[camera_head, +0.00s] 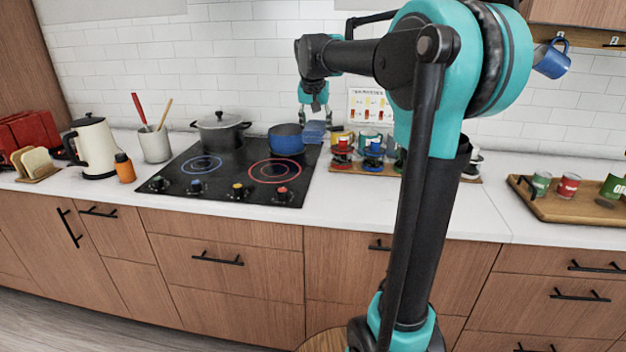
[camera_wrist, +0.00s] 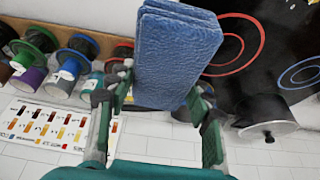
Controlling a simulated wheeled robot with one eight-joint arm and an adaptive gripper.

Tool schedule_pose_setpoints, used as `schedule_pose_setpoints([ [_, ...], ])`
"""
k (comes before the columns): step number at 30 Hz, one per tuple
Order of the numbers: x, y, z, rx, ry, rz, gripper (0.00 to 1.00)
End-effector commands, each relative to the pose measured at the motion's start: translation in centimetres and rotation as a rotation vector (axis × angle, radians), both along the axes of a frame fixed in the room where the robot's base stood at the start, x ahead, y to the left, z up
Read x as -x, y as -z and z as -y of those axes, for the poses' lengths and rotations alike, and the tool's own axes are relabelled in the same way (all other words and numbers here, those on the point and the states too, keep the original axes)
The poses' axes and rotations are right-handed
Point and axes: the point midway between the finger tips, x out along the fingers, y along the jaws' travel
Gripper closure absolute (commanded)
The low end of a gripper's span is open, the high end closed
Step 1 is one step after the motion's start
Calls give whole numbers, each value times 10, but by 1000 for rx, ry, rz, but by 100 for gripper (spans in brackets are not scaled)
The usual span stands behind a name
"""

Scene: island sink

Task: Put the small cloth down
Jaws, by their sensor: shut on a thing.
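The small cloth (camera_wrist: 175,50) is blue, folded and textured. In the wrist view it sits between the two fingers of my gripper (camera_wrist: 158,95), which is shut on it. In the head view my gripper (camera_head: 315,113) points down near the back right corner of the black cooktop, with the cloth (camera_head: 314,132) at its fingertips. The cloth is just right of a blue pot (camera_head: 286,138). I cannot tell whether the cloth touches the counter or the cooktop.
The black cooktop (camera_head: 225,165) bears a lidded dark pot (camera_head: 220,131). Right of the cloth, a wooden rack (camera_head: 345,169) holds several coloured cups and jars. A card (camera_head: 370,105) stands behind them. White counter (camera_head: 470,215) is clear in front of the rack.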

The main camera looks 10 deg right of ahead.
Motion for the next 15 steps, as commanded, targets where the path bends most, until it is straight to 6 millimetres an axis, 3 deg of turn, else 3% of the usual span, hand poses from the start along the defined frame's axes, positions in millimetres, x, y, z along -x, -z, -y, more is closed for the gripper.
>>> schedule_pose_setpoints([
  [9,0,79,0,0,1,0,72],
  [15,0,119,0,0,1,0,72],
])
